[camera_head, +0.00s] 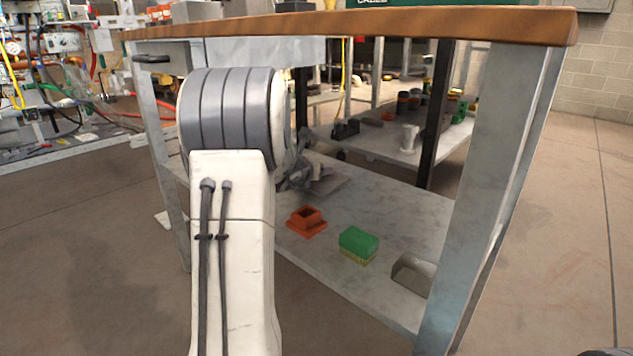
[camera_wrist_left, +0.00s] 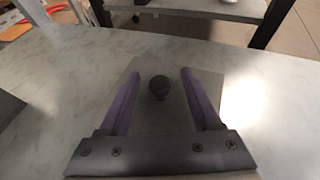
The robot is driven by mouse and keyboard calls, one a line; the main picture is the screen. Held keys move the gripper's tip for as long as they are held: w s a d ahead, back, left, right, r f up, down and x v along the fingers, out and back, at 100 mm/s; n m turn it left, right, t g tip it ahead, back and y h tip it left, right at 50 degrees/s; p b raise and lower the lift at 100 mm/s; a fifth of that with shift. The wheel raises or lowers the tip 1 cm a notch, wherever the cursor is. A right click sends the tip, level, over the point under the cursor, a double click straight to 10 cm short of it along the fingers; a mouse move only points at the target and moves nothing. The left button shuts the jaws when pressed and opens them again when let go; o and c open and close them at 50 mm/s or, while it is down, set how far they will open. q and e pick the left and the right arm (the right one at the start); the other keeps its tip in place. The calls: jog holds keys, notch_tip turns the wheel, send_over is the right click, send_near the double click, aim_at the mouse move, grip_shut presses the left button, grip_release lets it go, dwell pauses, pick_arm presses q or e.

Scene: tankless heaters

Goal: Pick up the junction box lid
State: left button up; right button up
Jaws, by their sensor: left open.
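The junction box lid looks to be the flat grey square plate (camera_wrist_left: 210,80) with a round dark knob (camera_wrist_left: 159,87), lying on the shelf in the left wrist view. In the head view a grey plate edge (camera_head: 331,185) shows beyond my arm. My left gripper (camera_wrist_left: 160,74) is open, its two purple fingers on either side of the knob with gaps to both. Whether the fingertips touch the plate I cannot tell. In the head view the left gripper (camera_head: 303,176) is partly hidden behind my arm. My right gripper is not in view.
The marbled lower shelf (camera_head: 400,215) sits under a wooden tabletop (camera_head: 400,25). An orange square part (camera_head: 306,221), a green brush-like block (camera_head: 358,244) and a grey metal piece (camera_head: 413,272) lie nearer the front. A metal table leg (camera_head: 490,190) stands at the right.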

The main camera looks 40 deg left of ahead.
pick_arm(q)
grip_shut()
